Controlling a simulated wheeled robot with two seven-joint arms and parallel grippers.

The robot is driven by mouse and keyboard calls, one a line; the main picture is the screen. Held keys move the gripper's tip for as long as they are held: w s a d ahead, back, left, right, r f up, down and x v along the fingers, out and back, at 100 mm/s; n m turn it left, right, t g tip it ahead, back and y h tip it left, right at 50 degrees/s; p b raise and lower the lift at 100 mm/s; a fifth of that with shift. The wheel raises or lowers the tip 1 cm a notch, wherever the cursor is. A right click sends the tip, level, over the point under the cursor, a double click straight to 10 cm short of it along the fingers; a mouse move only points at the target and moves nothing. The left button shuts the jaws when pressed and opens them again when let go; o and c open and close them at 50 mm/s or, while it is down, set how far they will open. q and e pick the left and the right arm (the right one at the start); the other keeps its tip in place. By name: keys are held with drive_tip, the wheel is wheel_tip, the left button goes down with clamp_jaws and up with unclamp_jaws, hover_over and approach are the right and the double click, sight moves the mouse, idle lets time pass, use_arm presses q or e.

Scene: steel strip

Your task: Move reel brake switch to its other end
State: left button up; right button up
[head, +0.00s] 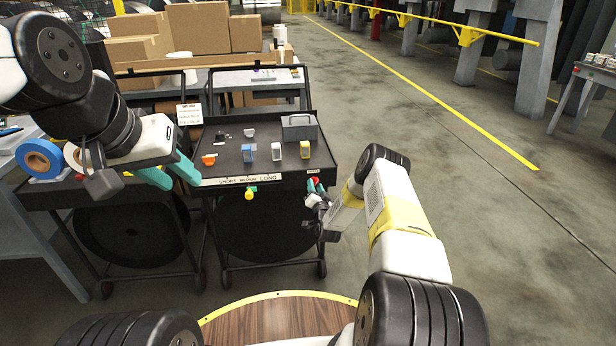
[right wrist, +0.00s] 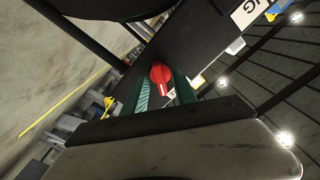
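The reel brake switch appears as a red round knob (right wrist: 161,74) with a white mark, on the dark front edge of the cart in the right wrist view. It also shows small and partly hidden in the head view (head: 314,181). My right gripper (right wrist: 162,88) has its two teal fingers apart, one on each side of the red knob; whether they touch it is unclear. My left gripper (head: 180,178) is open and empty, at the left front of the cart, away from the knob.
Open floor lies right.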

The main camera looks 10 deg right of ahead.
drive_tip(key=s, duration=0.7)
drive_tip(key=shift+s, duration=0.4)
